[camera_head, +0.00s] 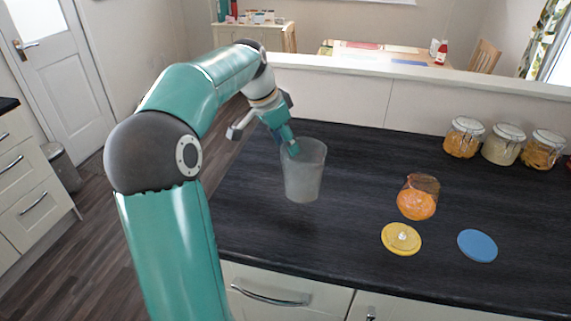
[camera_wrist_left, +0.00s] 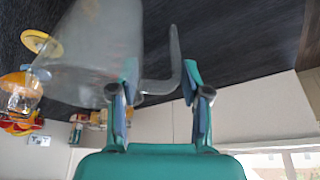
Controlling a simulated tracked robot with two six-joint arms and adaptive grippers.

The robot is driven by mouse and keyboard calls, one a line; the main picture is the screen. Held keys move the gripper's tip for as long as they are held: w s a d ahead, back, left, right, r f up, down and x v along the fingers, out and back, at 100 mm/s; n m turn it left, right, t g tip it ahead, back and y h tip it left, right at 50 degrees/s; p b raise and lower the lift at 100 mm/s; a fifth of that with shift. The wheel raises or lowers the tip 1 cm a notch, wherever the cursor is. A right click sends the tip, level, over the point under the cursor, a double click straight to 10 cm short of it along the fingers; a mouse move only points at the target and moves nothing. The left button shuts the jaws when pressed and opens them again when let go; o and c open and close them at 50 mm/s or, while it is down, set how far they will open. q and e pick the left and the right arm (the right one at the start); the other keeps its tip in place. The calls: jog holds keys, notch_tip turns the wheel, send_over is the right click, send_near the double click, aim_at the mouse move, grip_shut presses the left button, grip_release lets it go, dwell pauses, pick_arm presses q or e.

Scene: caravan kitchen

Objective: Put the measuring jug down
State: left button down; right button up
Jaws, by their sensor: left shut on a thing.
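The measuring jug (camera_head: 304,172) is a frosted, translucent, upright vessel over the near left part of the dark worktop (camera_head: 345,235). I cannot tell whether its base touches the worktop. My left gripper (camera_head: 289,146) reaches its upper left side from behind and is shut on it. In the left wrist view the jug (camera_wrist_left: 95,45) fills the upper left, and its handle (camera_wrist_left: 176,65) lies between the fingers of my left gripper (camera_wrist_left: 160,82). My right gripper is not in view.
An orange-filled glass jar (camera_head: 417,198) stands right of the jug, with a yellow lid (camera_head: 401,239) and a blue disc (camera_head: 477,246) in front. Storage jars (camera_head: 503,145) line the back right. The worktop between the jug and the orange jar is clear.

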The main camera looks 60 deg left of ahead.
pick_arm(q)
jog(key=shift+f, duration=2.6)
jog(key=shift+f+b, duration=0.15)
jog(key=shift+b, duration=0.2)
jog(key=c, duration=0.5)
grip_release()
jog(key=shift+c, duration=0.2)
jog(key=p+v, duration=0.1)
jog(key=v, duration=1.1)
